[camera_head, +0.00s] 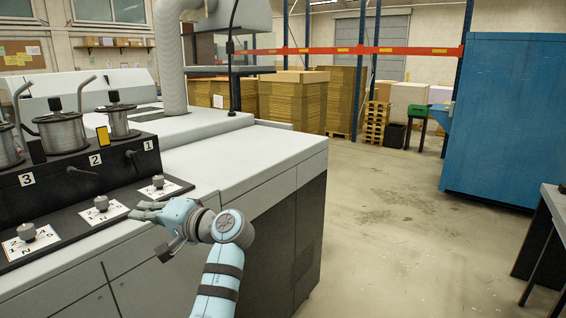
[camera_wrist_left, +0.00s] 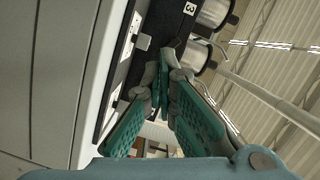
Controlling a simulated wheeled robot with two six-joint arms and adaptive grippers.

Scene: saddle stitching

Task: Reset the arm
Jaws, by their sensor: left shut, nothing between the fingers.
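My left arm comes up from the bottom of the head view, and my left gripper (camera_head: 142,211) hovers at the front edge of the stitching machine (camera_head: 240,162), by the knob plates. In the left wrist view the left gripper (camera_wrist_left: 165,62) has its green fingers brought together at the tips, with nothing between them. The knob under number 1 (camera_head: 158,182) is just beyond the fingertips, and the knob under number 2 (camera_head: 101,204) is to their left. I cannot tell whether the fingers touch the panel. My right gripper is not in view.
Wire spools (camera_head: 62,131) stand on the black numbered block (camera_head: 75,180). A third knob (camera_head: 26,232) is at the left. A blue cabinet (camera_head: 510,115) stands at the right, with a table edge (camera_head: 556,203) nearer. The floor (camera_head: 390,220) between is clear. Stacked cardboard (camera_head: 292,100) is behind.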

